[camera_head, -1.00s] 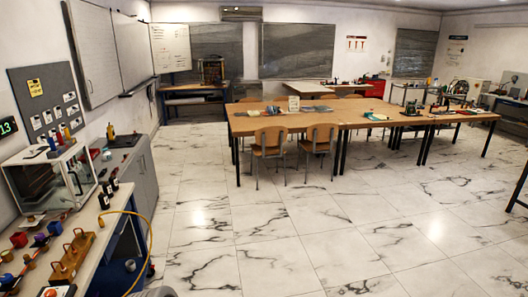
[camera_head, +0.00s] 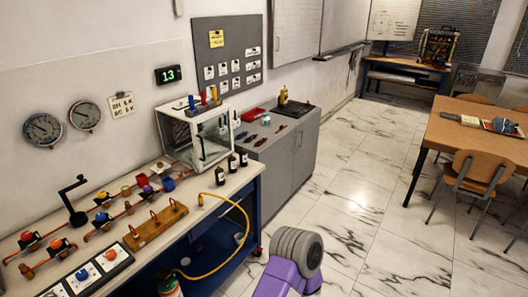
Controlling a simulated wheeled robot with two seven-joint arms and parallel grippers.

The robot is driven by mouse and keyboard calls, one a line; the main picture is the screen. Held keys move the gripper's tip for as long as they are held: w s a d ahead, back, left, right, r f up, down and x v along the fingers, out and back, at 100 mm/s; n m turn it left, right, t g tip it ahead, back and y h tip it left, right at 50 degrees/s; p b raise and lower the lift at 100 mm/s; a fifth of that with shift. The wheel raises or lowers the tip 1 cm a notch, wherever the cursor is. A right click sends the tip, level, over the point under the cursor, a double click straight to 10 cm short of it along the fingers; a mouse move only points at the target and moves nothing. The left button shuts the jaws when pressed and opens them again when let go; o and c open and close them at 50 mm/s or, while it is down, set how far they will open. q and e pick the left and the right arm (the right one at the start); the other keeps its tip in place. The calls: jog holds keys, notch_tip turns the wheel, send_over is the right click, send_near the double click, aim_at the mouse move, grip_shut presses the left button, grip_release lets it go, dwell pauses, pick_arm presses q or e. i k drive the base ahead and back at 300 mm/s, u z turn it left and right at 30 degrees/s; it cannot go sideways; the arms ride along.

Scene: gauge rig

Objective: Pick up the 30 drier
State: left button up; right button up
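I cannot make out which thing is the 30 drier; no label reading 30 is legible. Small dark bottles (camera_head: 232,164) with pale labels stand on the bench beside the glass-fronted case (camera_head: 210,140). Small blue, red and yellow upright pieces (camera_head: 203,98) stand on top of that case. A wooden block with several loop handles (camera_head: 155,226) lies on the bench in front of the pipes. Neither gripper is in view; a purple and grey arm link of mine shows at the bottom.
The bench (camera_head: 130,263) carries red pipes with coloured valve knobs (camera_head: 103,219) and a switch panel (camera_head: 85,278). A yellow hose (camera_head: 245,222) hangs over its front edge. A grey cabinet (camera_head: 290,150) stands beyond. The marble floor (camera_head: 345,200) to the right is clear up to the chairs.

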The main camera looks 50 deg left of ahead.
aim_at(232, 160)
jog(key=u, duration=0.6)
jog(key=i, duration=1.45)
jog(key=u, duration=2.1)
jog(key=i, duration=0.85)
jog(key=u, duration=0.6)
